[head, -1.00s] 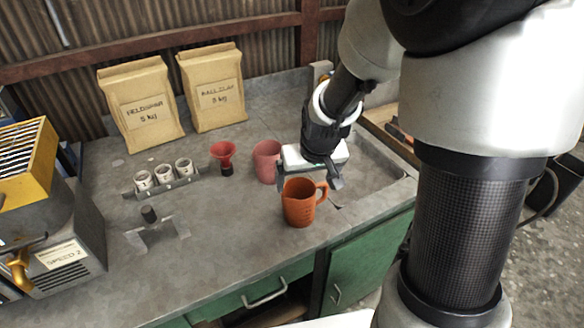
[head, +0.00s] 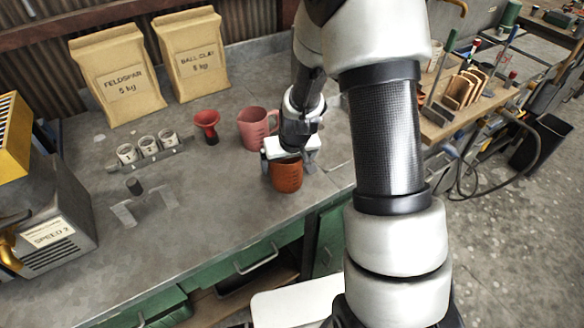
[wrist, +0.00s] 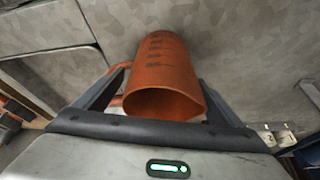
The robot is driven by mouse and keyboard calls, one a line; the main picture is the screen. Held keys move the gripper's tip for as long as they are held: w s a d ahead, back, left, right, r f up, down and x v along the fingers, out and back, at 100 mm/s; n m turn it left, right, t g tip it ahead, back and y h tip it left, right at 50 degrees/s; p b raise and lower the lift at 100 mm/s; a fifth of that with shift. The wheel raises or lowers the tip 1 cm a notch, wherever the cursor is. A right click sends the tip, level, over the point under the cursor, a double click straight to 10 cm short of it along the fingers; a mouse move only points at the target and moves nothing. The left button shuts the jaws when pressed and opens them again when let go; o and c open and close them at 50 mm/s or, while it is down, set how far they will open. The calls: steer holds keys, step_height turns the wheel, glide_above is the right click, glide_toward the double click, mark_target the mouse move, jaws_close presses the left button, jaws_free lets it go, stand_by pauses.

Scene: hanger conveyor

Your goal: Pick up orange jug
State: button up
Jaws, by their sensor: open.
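The orange jug (head: 287,177) stands upright on the grey bench near its front edge. My gripper (head: 289,160) is over the jug in the head view and hides part of its top. In the wrist view the jug (wrist: 165,75) lies between the two dark fingers of my gripper (wrist: 160,95), with its open mouth toward the camera and marks on its side. The jug's handle is at the left, close to the left finger. The fingers are apart; I cannot tell whether either touches the jug.
A pink jug (head: 254,128) stands just behind my gripper, with a red funnel-shaped piece (head: 206,124) to its left. A rack of small cups (head: 148,149) and two paper bags (head: 116,76) stand farther left.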

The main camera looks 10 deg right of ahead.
steer(key=shift+r, duration=0.1)
steer(key=c, duration=1.2)
